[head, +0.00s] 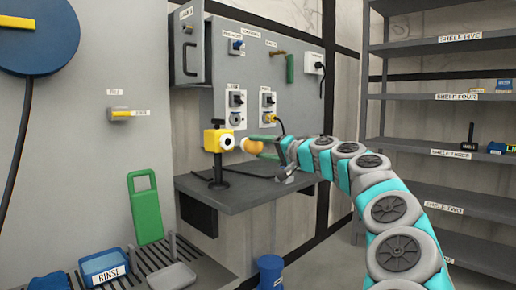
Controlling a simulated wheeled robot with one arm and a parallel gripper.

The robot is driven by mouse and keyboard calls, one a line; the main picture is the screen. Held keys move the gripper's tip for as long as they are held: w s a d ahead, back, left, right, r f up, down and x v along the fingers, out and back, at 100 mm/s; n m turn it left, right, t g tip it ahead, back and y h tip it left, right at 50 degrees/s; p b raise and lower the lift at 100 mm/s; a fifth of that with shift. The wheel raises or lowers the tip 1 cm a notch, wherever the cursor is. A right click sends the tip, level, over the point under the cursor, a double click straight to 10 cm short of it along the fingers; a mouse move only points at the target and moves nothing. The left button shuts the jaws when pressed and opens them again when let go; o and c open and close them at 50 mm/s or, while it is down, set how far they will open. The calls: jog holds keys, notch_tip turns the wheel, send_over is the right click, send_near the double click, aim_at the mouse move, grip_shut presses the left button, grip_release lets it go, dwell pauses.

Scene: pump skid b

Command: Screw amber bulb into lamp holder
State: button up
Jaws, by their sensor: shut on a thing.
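The amber bulb (255,147) is in my gripper (264,146), in front of the grey panel and above the bench. The gripper's green fingers are shut on the bulb from the right, and its pale base end points left. The lamp holder (212,140) is a yellow box on a black stand on the bench, left of the bulb. Its round white socket with a dark centre faces toward the bulb. The bulb's base end is very near the socket; I cannot tell whether they touch.
The grey bench (245,191) has clear room around the stand. Behind it, the panel (262,75) carries switches, sockets and a hanging green handle. A grey rack (445,97) stands right. A green board (145,208) and a blue rinse tray (104,267) are front left.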

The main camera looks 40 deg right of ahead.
aim_at(247, 145)
jog(key=shift+w+a+p, duration=0.15)
jog(key=shift+w+p, duration=0.1)
jog(key=shift+w, duration=1.2)
jog(key=shift+w+a+p, duration=0.1)
jog(key=shift+w+p, duration=0.15)
jog(key=shift+w, duration=1.15)
jog(key=shift+w+a, duration=0.15)
jog(key=shift+w, duration=1.1)
jog(key=shift+c, duration=0.3)
jog(key=o, duration=0.8)
jog(key=shift+s+d+b, duration=0.2)
jog(key=shift+s, duration=1.75)
jog(key=shift+s+d+b, duration=0.15)
jog(key=shift+s, duration=1.75)
